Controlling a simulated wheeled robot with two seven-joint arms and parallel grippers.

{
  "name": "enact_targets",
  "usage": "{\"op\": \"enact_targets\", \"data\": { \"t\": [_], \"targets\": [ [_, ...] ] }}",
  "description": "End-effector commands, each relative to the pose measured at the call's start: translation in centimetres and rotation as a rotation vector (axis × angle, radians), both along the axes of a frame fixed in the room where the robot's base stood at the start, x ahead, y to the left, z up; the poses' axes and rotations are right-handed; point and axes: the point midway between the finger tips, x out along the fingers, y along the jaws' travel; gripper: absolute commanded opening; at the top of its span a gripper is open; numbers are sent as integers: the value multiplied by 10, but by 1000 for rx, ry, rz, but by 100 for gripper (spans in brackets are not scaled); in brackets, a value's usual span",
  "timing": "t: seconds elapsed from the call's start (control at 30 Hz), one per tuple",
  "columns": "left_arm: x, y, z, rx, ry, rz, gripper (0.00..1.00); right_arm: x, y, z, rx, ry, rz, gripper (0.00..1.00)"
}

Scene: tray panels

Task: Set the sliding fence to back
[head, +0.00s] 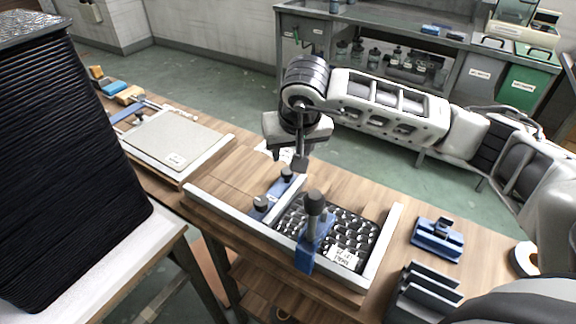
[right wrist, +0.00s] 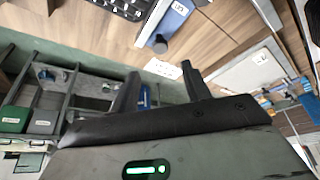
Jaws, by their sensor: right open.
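The sliding fence (head: 272,194) looks like a blue bar with two dark round knobs, lying across the light-railed wooden panel (head: 225,208) at the left edge of a black tray of small parts (head: 352,232). A blue clamp (head: 308,252) with a tall dark handle stands on the panel's front rail. My right gripper (head: 300,163) is open and empty, pointing down above the far end of the fence, apparently apart from it. My left gripper is not in view.
A second panel with a grey plate (head: 170,138) lies to the left. A blue block (head: 437,238) and dark grey holders (head: 420,292) stand on the right of the bench. A black ribbed stack (head: 70,160) rises at the near left. Bare panel lies left of the fence.

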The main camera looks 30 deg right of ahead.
Motion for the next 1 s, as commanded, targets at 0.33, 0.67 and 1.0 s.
{"op": "enact_targets", "data": {
  "t": [0.33, 0.67, 1.0],
  "targets": [
    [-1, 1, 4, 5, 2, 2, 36, 25, -6, -65, 2, 4, -2, 48],
    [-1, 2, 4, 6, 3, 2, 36, 35, -8, -86, 2, -1, 0, 48],
    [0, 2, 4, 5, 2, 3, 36, 34, -8, -86, 2, 0, 0, 14]
  ]
}}
